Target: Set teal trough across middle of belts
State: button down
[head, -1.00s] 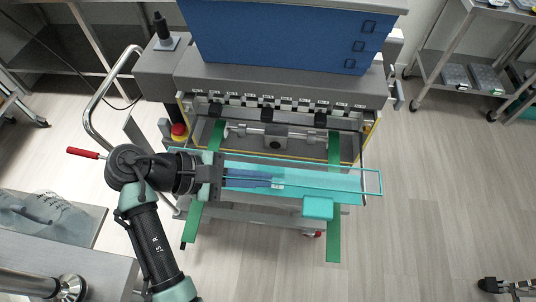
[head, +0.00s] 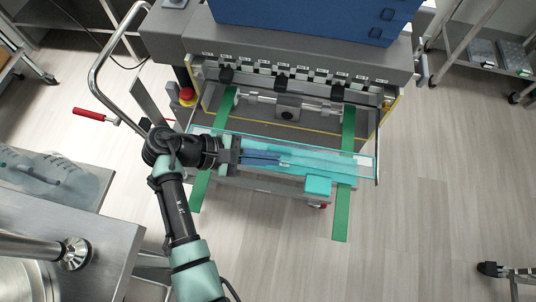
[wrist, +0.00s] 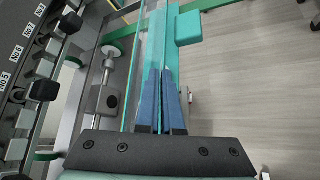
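The teal trough (head: 335,164) is long, see-through and straight-edged, with a solid teal block (head: 318,186) on its near side. In the head view it lies crosswise over the left green belt (head: 199,188) and right green belt (head: 341,214), its ends reaching past both. I cannot tell whether it touches them. My gripper (head: 287,162) comes in from the left with its blue fingers along the trough. In the wrist view the fingers (wrist: 161,72) are close together and appear shut on the trough (wrist: 154,40); the exact contact is hidden.
The grey depositor machine (head: 290,60) with a blue hopper (head: 315,12) stands behind the belts. A red emergency button (head: 187,95) and a bent metal handrail (head: 101,75) are at left. A steel table (head: 85,235) stands near left.

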jog(key=c, duration=1.1)
grip_release()
jog(key=shift+o, duration=0.2)
jog(key=shift+r, duration=0.1)
jog(key=v, duration=1.2)
jog(key=shift+w, duration=0.15)
